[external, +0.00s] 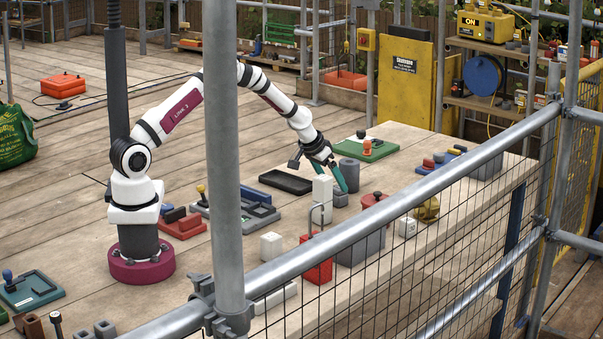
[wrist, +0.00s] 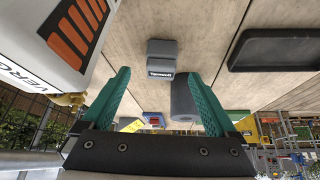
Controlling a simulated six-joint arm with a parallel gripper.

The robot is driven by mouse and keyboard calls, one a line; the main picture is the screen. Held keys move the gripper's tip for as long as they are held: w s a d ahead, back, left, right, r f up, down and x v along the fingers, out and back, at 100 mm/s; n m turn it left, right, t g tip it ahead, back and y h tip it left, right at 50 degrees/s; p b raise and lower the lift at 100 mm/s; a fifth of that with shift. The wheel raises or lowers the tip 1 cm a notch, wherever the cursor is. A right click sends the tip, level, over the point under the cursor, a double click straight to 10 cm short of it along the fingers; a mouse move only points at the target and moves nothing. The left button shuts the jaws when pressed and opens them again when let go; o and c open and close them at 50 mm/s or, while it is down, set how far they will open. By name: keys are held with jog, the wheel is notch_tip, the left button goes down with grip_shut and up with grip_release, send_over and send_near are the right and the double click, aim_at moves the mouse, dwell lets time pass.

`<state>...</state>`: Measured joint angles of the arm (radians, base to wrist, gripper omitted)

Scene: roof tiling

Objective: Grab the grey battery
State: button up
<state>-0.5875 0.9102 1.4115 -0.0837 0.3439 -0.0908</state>
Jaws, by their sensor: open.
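A small grey block with a dark label, which looks like the grey battery (wrist: 160,52), stands on the planks ahead of my gripper (wrist: 160,76) in the wrist view. It lies between the lines of the two green fingers, which are spread apart with nothing between them. In the external view the grey battery (external: 341,200) sits on the table just below my gripper (external: 336,183). The fingertips are close to it, but I cannot tell whether they touch it.
A grey cylinder (wrist: 186,98) stands close to the battery. A black tray (external: 286,182) lies to the left in the external view. A tall white block (external: 322,196) stands right beside the gripper. A red can (external: 317,262) and grey box (external: 362,245) stand nearer the railing.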

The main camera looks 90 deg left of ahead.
aim_at(337, 188)
jog(key=x, duration=0.4)
jog(key=shift+a, duration=0.1)
jog(key=shift+r, duration=0.1)
grip_shut()
